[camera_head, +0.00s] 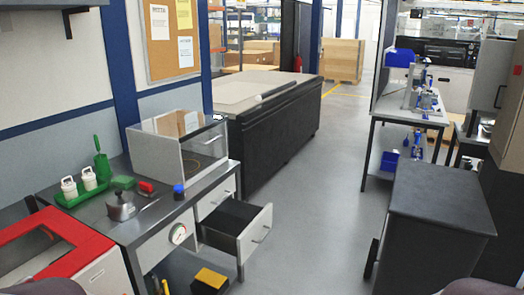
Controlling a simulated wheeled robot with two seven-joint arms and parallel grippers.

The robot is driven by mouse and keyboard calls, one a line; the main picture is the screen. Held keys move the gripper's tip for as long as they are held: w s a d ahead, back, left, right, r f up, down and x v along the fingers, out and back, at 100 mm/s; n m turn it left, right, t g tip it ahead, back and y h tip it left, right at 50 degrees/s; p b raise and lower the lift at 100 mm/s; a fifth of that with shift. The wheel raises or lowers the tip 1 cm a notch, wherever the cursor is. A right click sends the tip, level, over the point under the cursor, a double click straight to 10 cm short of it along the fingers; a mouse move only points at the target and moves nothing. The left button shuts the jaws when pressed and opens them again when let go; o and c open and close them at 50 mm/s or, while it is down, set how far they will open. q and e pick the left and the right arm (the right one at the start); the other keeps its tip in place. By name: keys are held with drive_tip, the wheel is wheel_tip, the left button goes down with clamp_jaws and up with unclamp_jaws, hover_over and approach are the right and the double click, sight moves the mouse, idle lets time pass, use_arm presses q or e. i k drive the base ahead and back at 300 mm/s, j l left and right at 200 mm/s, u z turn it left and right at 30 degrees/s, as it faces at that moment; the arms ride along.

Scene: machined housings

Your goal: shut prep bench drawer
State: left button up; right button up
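The prep bench (115,220) stands at the left, with a dark top and a grey front. One lower drawer (252,235) is pulled out toward the right. Its dark inside looks empty, and a bar handle sits on its light front. Another drawer front (215,195) above and behind it looks closed. Neither gripper is in view. Rounded grey shapes at the bottom left and bottom right edges seem to be parts of my arms.
A glass-fronted box (180,150), a green tray (82,190) with white jars and a metal weight stand on the bench. A red-framed machine (60,255) is near left. A dark cabinet (435,205) stands right. The grey floor (320,220) between is clear.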

sight(235, 228)
drive_tip(key=i+l, duration=0.15)
drive_tip(key=i, duration=0.4)
drive_tip(key=i+l+u, duration=0.15)
drive_tip(key=i, duration=0.35)
drive_tip(key=i+l, duration=0.15)
drive_tip(key=i, duration=0.4)
drive_tip(key=i+l+u, duration=0.15)
drive_tip(key=i, duration=0.35)
